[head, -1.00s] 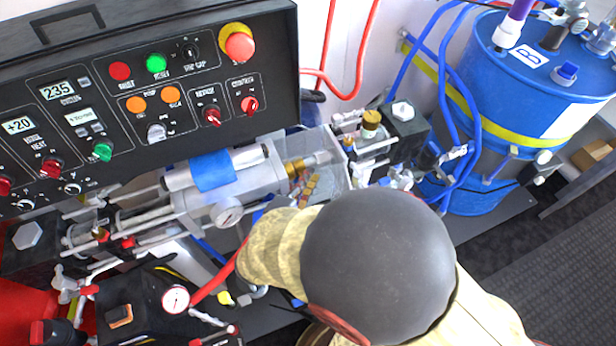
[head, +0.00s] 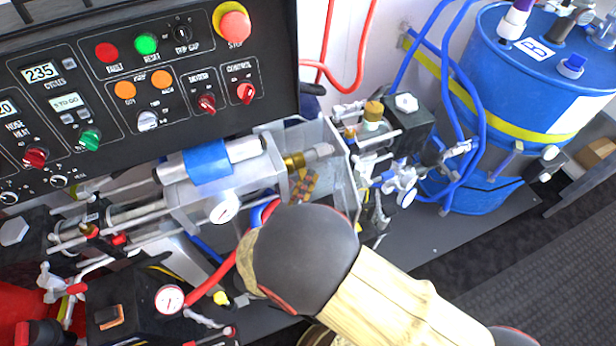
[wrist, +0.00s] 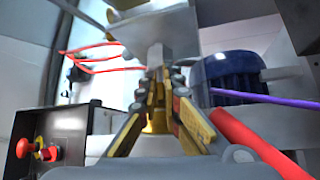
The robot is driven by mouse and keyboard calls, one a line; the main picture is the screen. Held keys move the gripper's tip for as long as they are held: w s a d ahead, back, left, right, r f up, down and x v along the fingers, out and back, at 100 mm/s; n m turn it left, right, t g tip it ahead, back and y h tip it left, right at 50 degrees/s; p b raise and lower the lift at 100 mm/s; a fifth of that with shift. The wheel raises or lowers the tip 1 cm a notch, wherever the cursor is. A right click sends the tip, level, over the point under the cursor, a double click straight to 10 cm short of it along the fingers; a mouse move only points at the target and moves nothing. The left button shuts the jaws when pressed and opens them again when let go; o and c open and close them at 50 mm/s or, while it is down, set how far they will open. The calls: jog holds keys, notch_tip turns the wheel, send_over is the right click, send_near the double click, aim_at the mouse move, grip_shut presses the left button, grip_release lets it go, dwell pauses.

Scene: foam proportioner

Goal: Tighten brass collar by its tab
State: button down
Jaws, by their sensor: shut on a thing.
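The brass collar (head: 293,161) sits around the horizontal shaft in the pump frame, next to a grey metal rod end. My gripper (head: 303,184) is just below it inside the open frame, partly hidden by my own arm. In the wrist view my gripper's yellow and black fingers (wrist: 163,82) converge in the middle. Brass (wrist: 155,119) shows between and behind them. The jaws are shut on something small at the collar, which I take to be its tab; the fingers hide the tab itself.
The control panel (head: 130,85) overhangs at upper left, with a red stop button (head: 235,27). A clear-sided guard (head: 343,160) and pump fittings stand close right of my gripper. A blue drum (head: 535,90) with hoses stands at right.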

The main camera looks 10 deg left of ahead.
jog(key=shift+w+a+f+m+h, duration=0.1)
jog(key=shift+f+m+h, duration=0.15)
jog(key=shift+m, duration=0.25)
jog(key=shift+t, duration=0.3)
jog(key=c, duration=2)
grip_release()
jog(key=shift+o, duration=0.2)
